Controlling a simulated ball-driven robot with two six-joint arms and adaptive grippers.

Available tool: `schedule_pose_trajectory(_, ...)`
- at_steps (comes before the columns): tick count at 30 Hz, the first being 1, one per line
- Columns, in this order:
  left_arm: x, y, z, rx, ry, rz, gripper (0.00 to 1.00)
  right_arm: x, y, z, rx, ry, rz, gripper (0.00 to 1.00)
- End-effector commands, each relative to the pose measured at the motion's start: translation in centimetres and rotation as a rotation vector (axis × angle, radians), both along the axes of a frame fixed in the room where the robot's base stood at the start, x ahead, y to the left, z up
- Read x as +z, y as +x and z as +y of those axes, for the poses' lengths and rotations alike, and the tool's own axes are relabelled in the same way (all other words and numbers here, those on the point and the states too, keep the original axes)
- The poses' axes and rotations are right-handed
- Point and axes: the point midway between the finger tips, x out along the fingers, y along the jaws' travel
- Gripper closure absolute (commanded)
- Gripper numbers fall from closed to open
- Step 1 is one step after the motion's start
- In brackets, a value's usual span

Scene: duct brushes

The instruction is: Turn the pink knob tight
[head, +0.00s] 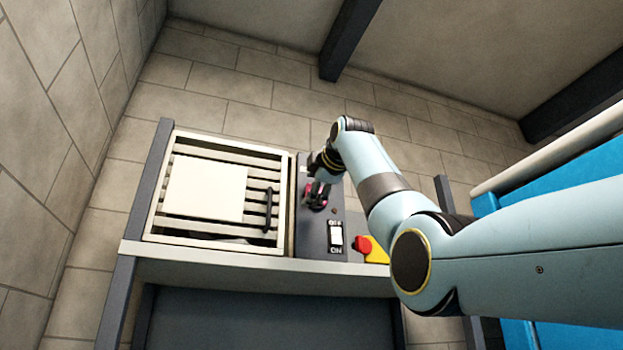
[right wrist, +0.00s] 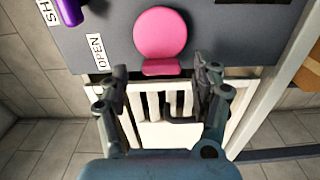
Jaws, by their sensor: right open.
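The pink knob (right wrist: 160,34) shows large in the right wrist view, on a dark grey panel (right wrist: 204,36). It has a round face with a short pink bar at its lower edge. In the head view the knob (head: 318,187) is small and partly hidden by my right gripper (head: 317,196). In the right wrist view my right gripper (right wrist: 163,80) is open, with one finger on each side just below the knob. Nothing is between the fingers, and I cannot tell how far they are from the panel. My left gripper is in neither view.
A slatted cream door (head: 218,233) with a dark handle (head: 268,210) is left of the panel. A rocker switch (head: 335,237) and a red button on yellow (head: 366,246) sit lower right. A purple part (right wrist: 70,12) and an OPEN label (right wrist: 97,52) are beside the knob.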

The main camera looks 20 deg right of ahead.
Motion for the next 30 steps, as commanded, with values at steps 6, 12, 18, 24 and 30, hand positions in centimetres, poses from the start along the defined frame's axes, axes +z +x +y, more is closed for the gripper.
schedule_pose_trajectory(6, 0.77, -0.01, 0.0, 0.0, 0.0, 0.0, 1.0, -0.15, 1.15, 0.07, 0.0, 0.0, 0.002, 0.35)
schedule_pose_trajectory(12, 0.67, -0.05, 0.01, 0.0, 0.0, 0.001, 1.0, -0.23, 1.14, 0.07, 0.0, 0.0, 0.002, 0.35)
schedule_pose_trajectory(18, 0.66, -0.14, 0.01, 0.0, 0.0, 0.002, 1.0, -0.21, 1.12, 0.06, 0.0, 0.0, 0.002, 0.61)
schedule_pose_trajectory(24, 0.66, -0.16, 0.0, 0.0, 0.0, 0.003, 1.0, -0.23, 1.13, 0.06, 0.0, 0.0, 0.002, 0.87)
schedule_pose_trajectory(30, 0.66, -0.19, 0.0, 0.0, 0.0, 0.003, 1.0, -0.25, 1.14, 0.06, 0.001, 0.008, 0.003, 0.9)
